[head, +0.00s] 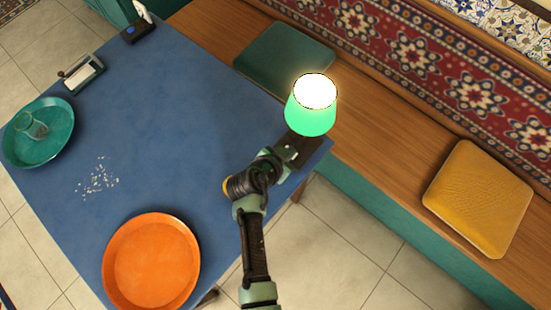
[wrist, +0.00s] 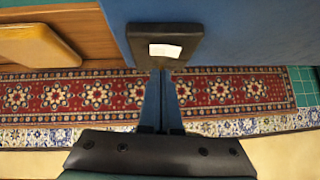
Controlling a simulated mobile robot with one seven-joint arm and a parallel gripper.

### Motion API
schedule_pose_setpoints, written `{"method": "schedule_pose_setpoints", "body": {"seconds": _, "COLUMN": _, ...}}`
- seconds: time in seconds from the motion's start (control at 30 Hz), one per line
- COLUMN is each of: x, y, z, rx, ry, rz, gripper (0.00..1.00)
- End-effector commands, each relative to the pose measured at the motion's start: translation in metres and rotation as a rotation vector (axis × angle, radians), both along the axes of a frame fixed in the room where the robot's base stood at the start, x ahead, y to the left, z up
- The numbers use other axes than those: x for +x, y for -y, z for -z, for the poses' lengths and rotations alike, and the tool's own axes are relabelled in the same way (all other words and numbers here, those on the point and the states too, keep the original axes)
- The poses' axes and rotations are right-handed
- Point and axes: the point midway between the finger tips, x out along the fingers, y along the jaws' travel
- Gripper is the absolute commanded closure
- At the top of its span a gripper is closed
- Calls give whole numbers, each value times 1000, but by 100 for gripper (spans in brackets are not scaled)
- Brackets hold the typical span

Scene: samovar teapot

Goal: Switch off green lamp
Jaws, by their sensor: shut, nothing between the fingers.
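The green lamp (head: 310,118) stands at the right corner of the blue table, and its shade glows brightly at the top. Its dark base (head: 306,152) shows below the shade, partly hidden by my arm. In the wrist view a dark block, apparently this base (wrist: 140,40), carries a small white switch-like rectangle (wrist: 165,51). My gripper (wrist: 161,73) is shut and empty, its two fingers together, with the tips close to the block's edge; I cannot tell if they touch. In the head view my gripper (head: 288,153) is beside the lamp base, its fingertips hard to make out.
The blue table (head: 190,120) holds an orange tray (head: 150,262), a teal tray (head: 58,145) with a glass (head: 32,126), crumbs (head: 97,180), a whitish handled object (head: 80,73) and a dark box (head: 137,31). A bench with a green cushion (head: 280,58) and yellow cushion (head: 480,200) lies beyond.

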Motion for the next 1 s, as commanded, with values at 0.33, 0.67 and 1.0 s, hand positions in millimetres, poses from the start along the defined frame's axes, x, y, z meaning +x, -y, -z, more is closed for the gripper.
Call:
{"method": "schedule_pose_setpoints", "body": {"seconds": 0.33, "x": -25, "y": -13, "z": -50, "rx": 2, "ry": 0, "rz": -3, "gripper": 100}}
{"method": "schedule_pose_setpoints", "body": {"seconds": 0.67, "x": -52, "y": -27, "z": -81, "rx": 1, "ry": 0, "rz": -1, "gripper": 100}}
{"method": "schedule_pose_setpoints", "body": {"seconds": 1.0, "x": -57, "y": -30, "z": -86, "rx": 0, "ry": -1, "rz": -1, "gripper": 100}}
